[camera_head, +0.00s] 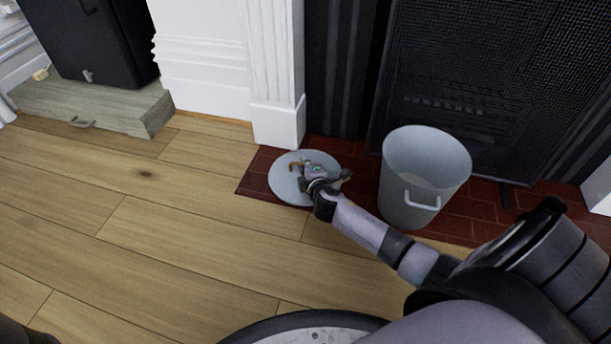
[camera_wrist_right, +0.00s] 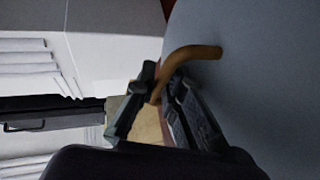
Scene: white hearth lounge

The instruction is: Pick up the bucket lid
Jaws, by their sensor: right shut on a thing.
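The bucket lid (camera_head: 285,187) is a round grey disc over the left end of the brick hearth, beside the bucket; I cannot tell whether it touches the bricks. My right gripper (camera_head: 301,169) is at the lid and shut on its curved brown handle. In the right wrist view the fingers (camera_wrist_right: 158,98) close around the handle (camera_wrist_right: 190,54), and the grey lid (camera_wrist_right: 255,70) fills the right side. The open grey bucket (camera_head: 425,165) stands upright on the hearth, right of the lid, with a white handle on its front. My left gripper is not in view.
The red brick hearth (camera_head: 470,217) lies before a dark mesh fireplace screen (camera_head: 470,80). A white fireplace pillar (camera_head: 276,70) rises just behind the lid. A low wooden drawer unit (camera_head: 95,108) stands at far left. The plank floor (camera_head: 150,215) is clear.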

